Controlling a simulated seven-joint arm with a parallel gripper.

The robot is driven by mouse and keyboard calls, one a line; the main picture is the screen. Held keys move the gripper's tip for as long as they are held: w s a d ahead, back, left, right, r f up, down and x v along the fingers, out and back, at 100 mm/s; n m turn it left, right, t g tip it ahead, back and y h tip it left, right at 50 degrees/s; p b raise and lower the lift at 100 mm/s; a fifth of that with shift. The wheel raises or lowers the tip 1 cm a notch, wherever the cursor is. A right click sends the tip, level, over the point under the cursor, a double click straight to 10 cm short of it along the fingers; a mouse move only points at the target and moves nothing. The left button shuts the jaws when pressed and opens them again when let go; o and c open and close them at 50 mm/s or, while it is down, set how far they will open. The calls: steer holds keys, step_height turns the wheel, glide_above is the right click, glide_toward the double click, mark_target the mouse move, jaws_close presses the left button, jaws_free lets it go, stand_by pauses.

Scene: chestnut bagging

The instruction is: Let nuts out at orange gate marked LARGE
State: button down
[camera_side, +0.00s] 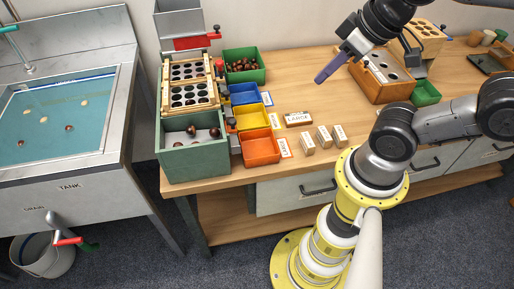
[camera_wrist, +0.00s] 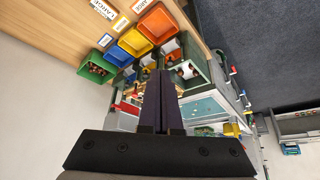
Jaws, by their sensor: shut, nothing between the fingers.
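The orange bin (camera_side: 261,148) is empty, at the front of a row beside the grading stand, with a white label (camera_side: 284,148) at its right. It also shows in the wrist view (camera_wrist: 158,24). A small dark and orange part (camera_side: 231,125), perhaps its gate, sits between the stand and the bins; its position is too small to tell. Chestnuts lie in the green box (camera_side: 180,165) at the stand's foot. My gripper (camera_side: 319,81) is shut and empty, above the bench, right of the bins. Its dark fingers (camera_wrist: 162,85) are together in the wrist view.
Yellow (camera_side: 254,116) and blue (camera_side: 246,94) bins stand behind the orange one. A green tray of chestnuts (camera_side: 244,75) is further back. A block (camera_side: 298,119) and small labelled blocks (camera_side: 324,137) lie to the right. A tank (camera_side: 60,115) stands at left.

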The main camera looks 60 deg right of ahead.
steer(key=c, duration=1.2)
jaws_free()
steer(key=shift+c, duration=0.2)
steer(key=o, duration=0.6)
steer(key=shift+n, duration=0.8)
steer(key=w+r, duration=0.1)
steer(key=w, duration=0.1)
steer(key=w+r, duration=0.1)
steer(key=r, duration=0.1)
steer(key=shift+w+a+r, duration=0.1)
steer(key=shift+w+r, duration=0.1)
steer(key=shift+w, duration=0.2)
steer(key=shift+c, duration=0.2)
steer(key=n+g, duration=0.3)
steer(key=g, duration=0.3)
glide_above(232, 120)
step_height(232, 120, down, 9)
step_height(232, 120, down, 14)
steer(key=shift+s+f, duration=0.1)
steer(key=shift+f, duration=0.05)
jaws_close()
